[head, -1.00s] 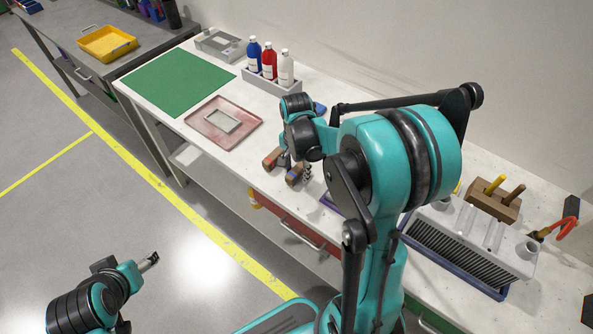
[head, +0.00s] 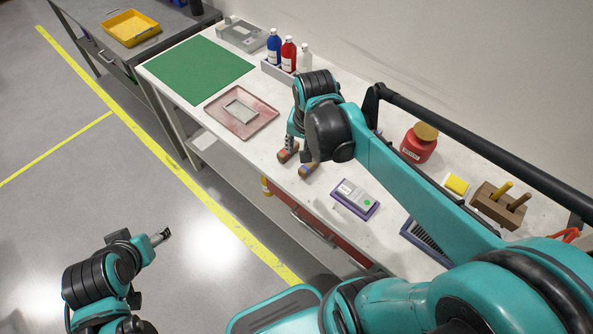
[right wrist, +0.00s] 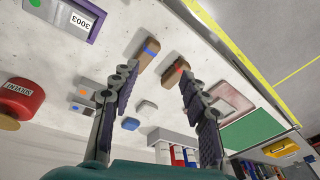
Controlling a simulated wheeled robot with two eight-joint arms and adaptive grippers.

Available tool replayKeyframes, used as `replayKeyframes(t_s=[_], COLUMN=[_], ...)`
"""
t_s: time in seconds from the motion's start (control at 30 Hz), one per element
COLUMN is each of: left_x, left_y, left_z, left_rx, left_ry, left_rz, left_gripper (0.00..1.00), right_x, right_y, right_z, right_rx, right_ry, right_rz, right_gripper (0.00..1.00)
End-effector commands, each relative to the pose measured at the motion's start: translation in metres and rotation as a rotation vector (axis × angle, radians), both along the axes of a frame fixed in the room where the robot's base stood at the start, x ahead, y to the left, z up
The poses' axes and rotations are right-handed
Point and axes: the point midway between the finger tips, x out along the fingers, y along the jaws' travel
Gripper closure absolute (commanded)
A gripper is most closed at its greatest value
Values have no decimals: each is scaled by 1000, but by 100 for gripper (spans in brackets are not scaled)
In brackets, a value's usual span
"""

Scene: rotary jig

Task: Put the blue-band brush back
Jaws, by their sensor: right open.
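The blue-band brush (head: 308,169) lies on the white bench, below my right gripper in the head view. In the right wrist view its brown handle with the blue band (right wrist: 148,55) shows beyond the fingertips, toward the left finger. The red-band brush (head: 288,155) lies beside it; in the right wrist view it (right wrist: 174,74) is close to the right fingertip. My right gripper (head: 301,149) is open and empty, with fingers spread in the right wrist view (right wrist: 157,75). Whether it touches either brush is unclear. My left gripper (head: 162,236) is over the floor, away from the bench; its jaw state is unclear.
A purple-edged tray (head: 371,211) holds a labelled device. A red jar (head: 418,146), yellow block (head: 457,185) and wooden holder (head: 487,209) stand to the right. A pink tray (head: 262,122), green mat (head: 200,70) and bottles (head: 289,56) are farther left.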

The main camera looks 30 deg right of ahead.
Motion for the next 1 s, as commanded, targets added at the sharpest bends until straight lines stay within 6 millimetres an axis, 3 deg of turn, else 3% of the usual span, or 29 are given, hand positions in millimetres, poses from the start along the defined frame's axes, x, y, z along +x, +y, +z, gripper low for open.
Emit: replayKeyframes(t_s=[0.03, 0.2, 0.4, 1.0], left_x=[0, 0, 0, 0], left_y=[0, 0, 0, 0], left_z=[0, 0, 0, 0], left_rx=[0, 0, 0, 0], left_ry=[0, 0, 0, 0], left_rz=[0, 0, 0, 0], left_gripper=[36, 36, 36, 36], right_x=[-15, -46, -67, -70], right_y=[12, 39, 56, 60], right_z=[3, 6, 1, 0], right_rx=[-26, -139, -245, -275], right_ry=[-50, -214, -333, -362], right_rz=[100, 415, 640, 693], right_gripper=[55, 55, 55, 55])
